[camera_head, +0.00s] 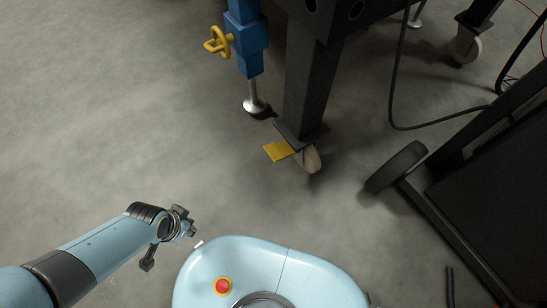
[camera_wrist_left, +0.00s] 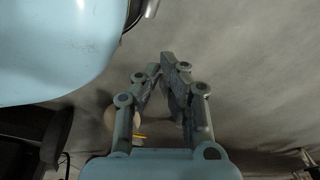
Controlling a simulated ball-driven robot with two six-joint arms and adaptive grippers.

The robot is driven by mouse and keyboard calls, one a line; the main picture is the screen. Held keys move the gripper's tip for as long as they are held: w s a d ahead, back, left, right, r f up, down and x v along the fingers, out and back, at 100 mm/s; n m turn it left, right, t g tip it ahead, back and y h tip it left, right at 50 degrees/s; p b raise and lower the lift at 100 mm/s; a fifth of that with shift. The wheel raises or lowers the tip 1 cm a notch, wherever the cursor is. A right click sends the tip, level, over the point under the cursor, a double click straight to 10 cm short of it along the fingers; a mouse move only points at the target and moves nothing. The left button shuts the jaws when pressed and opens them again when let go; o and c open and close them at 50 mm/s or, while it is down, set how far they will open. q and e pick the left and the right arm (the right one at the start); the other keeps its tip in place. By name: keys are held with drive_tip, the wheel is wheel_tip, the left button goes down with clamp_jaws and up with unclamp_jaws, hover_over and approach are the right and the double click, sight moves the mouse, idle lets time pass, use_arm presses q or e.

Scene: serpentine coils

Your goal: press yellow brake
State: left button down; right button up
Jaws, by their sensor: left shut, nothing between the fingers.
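The yellow brake (camera_head: 278,150) is a small flat pedal beside a pale caster wheel (camera_head: 308,159), at the foot of a dark machine leg (camera_head: 308,90). My left gripper (camera_head: 190,228) is low and left of the brake in the head view, clearly apart from it. In the left wrist view my left gripper (camera_wrist_left: 169,68) has its fingers together and empty. A thin yellow sliver (camera_wrist_left: 141,136) shows behind its left finger and may be the brake, mostly hidden. My right gripper is not in view.
A blue post (camera_head: 246,40) with a yellow handwheel (camera_head: 218,42) and metal foot stands left of the leg. A dark wheeled cart (camera_head: 480,190) is at the right. A black cable (camera_head: 392,90) hangs behind. The grey floor (camera_head: 110,110) at left is clear.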

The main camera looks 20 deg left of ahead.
use_arm(q)
drive_tip(key=w+d+m+h+b, duration=0.1)
drive_tip(key=w+d+m+b, duration=0.1)
drive_tip(key=w+b, duration=0.3)
drive_tip(key=w+d+m+t+h+b, duration=0.1)
drive_tip(key=w+d+b, duration=0.3)
drive_tip(key=w, duration=0.9)
drive_tip(key=w+d+r+m+t+h+b, duration=0.1)
drive_tip(key=w+d+m+b, duration=0.2)
drive_tip(key=w, duration=0.7)
drive_tip(key=d+b, duration=0.1)
drive_tip(key=b, duration=0.1)
drive_tip(key=shift+d+m+h+b, duration=0.2)
drive_tip(key=shift+m+h+b, duration=0.1)
drive_tip(key=shift+b, duration=0.05)
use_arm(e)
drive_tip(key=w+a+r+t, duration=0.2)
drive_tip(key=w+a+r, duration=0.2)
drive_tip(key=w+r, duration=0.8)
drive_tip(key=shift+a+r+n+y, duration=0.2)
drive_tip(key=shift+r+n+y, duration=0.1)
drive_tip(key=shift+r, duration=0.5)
use_arm(q)
drive_tip(key=shift+f, duration=0.1)
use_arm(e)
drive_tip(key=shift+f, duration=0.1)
